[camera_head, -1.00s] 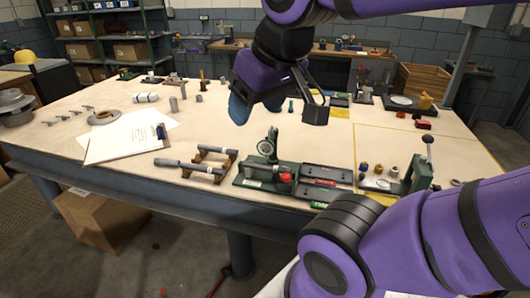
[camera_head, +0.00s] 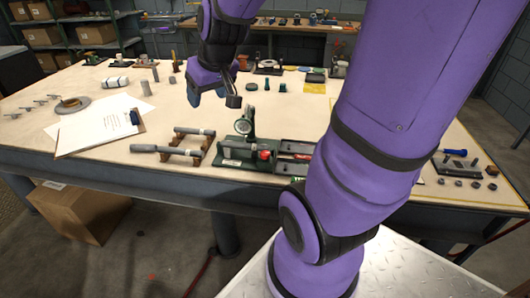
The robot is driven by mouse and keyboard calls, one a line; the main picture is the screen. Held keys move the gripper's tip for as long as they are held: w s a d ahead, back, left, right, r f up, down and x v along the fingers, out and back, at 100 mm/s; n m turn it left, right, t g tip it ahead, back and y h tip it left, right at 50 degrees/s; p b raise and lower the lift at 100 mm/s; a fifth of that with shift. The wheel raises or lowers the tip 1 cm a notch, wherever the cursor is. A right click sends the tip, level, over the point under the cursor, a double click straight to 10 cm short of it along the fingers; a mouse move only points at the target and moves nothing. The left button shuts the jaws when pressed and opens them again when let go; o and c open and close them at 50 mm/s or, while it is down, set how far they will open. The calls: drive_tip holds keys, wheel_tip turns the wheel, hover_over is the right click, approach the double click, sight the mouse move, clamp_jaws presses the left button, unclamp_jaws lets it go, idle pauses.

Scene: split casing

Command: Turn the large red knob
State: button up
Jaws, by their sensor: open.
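The red knob (camera_head: 265,155) sits on the front of a green fixture (camera_head: 236,154) with a round dial gauge (camera_head: 243,127), near the table's front edge. My gripper (camera_head: 213,100) hangs above the table, behind and to the left of the fixture in the picture. It is open, with nothing seen between its fingers, and is apart from the knob. My purple arm crosses the right half of the view and hides what lies right of the fixture.
Dark bars (camera_head: 180,148) on a wooden rack lie left of the fixture. A clipboard (camera_head: 97,131) lies farther left on the table (camera_head: 60,92). Small parts (camera_head: 476,183) and a blue-handled tool stand at the right. A cardboard box (camera_head: 80,212) is on the floor.

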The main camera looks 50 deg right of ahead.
drive_tip(key=w+d+f+m+h, duration=0.15)
drive_tip(key=w+d+f, duration=0.25)
drive_tip(key=d+f, duration=0.7)
drive_tip(key=m+g, duration=0.2)
drive_tip(key=m, duration=0.2)
approach(265, 153)
drive_tip(key=shift+h, duration=0.45)
drive_tip(key=shift+a+x, duration=0.15)
drive_tip(key=shift+x, duration=2.15)
drive_tip(key=shift+a+x, duration=0.15)
drive_tip(key=shift+x, duration=2.2)
drive_tip(key=shift+c, duration=0.5)
drive_tip(key=c, duration=0.8)
drive_tip(key=shift+c, duration=0.2)
